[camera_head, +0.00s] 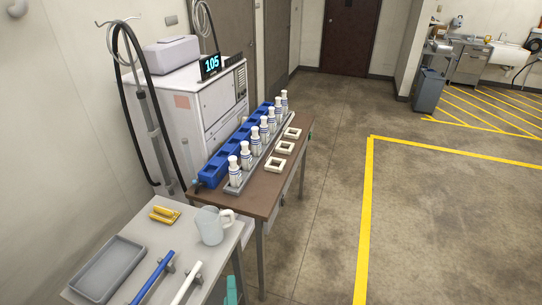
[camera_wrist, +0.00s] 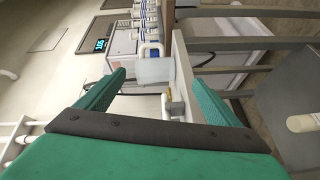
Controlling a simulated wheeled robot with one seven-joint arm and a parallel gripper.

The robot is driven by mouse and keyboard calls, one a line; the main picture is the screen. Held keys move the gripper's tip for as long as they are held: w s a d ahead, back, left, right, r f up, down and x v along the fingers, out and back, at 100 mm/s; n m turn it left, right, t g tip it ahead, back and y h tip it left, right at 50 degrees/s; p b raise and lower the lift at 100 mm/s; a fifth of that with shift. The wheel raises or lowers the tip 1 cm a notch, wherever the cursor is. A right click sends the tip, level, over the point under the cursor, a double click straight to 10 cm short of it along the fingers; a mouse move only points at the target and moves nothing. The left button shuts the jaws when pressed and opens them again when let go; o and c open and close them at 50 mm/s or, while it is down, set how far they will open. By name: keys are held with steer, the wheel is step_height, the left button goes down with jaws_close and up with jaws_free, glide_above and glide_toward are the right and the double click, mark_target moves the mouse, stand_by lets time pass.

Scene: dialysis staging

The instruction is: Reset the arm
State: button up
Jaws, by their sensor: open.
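My gripper (camera_wrist: 165,95) shows in the wrist view with its two green fingers spread wide apart. Nothing is held between them. Beyond the fingertips are a pale jug (camera_wrist: 155,70) and the edge of the near table, with a gap I cannot measure. In the head view only a small green piece (camera_head: 231,290) shows at the bottom edge, which looks like part of my gripper, beside the near table (camera_head: 140,220). The rest of my arm is hidden in that view.
The near table holds a grey tray (camera_head: 108,268), a yellow item (camera_head: 164,214), the jug (camera_head: 210,226), a blue rod (camera_head: 153,276) and a white rod (camera_head: 187,284). Behind it, a brown table (camera_head: 262,196) bears several bottles, a blue rack (camera_head: 213,166) and white square frames. Floor at right is clear.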

steer(key=s+d+r+m+h, duration=0.1)
steer(key=s+d+m, duration=0.3)
steer(key=s, duration=0.5)
steer(key=s+d+r+m+g+h, duration=0.1)
steer(key=s+d+m, duration=0.2)
steer(key=s+m, duration=0.4)
steer(key=s+d+r+m+g, duration=0.1)
steer(key=s+d+m, duration=0.3)
steer(key=s, duration=0.8)
steer(key=m, duration=0.2)
steer(key=shift+d+m+h, duration=0.3)
steer(key=shift+d+h, duration=0.05)
steer(key=shift+h, duration=0.05)
